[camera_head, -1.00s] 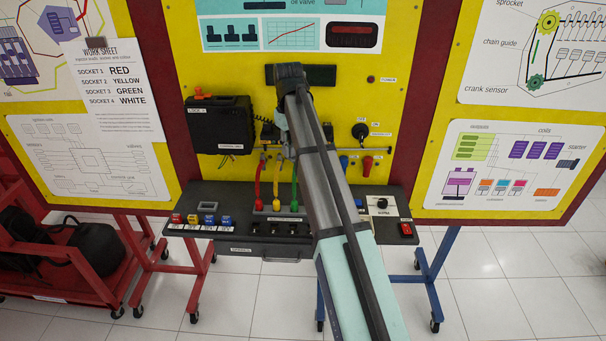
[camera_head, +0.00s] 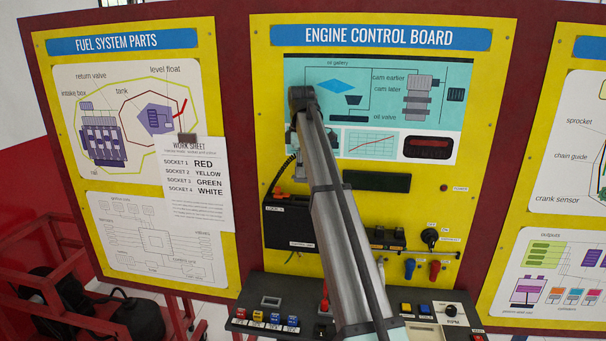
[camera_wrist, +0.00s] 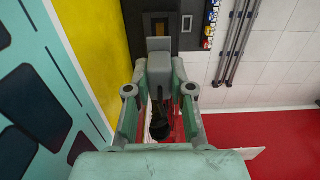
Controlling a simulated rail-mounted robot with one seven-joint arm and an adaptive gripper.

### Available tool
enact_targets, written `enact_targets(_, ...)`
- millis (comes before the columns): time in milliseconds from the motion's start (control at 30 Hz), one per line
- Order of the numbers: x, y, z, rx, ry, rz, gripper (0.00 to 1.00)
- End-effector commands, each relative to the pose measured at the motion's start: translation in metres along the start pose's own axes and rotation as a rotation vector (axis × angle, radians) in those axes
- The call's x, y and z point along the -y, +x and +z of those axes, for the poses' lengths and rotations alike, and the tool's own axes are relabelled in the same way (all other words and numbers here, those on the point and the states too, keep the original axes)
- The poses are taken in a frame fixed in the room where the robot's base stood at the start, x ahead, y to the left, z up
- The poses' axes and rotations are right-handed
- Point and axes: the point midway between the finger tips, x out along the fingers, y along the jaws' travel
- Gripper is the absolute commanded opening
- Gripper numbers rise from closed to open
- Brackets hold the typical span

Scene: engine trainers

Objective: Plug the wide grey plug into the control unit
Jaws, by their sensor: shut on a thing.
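In the wrist view my gripper (camera_wrist: 160,92) is shut on the wide grey plug (camera_wrist: 159,70), its fingers at either side. A dark cable end shows below the plug between the fingers. The control unit seems to be the black box (camera_head: 287,228) on the yellow board, below the gripper. The plug is apart from the box.
Knobs and blue and red handles (camera_head: 434,270) sit right of my arm. A work sheet (camera_head: 196,185) hangs left.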

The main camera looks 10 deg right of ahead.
Motion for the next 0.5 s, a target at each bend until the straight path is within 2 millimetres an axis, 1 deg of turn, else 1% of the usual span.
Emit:
enact_targets(167,0.001,0.008,0.000,0.000,0.000,-0.001,0.00)
enact_targets(500,0.001,0.035,0.000,0.001,0.002,-0.002,0.00)
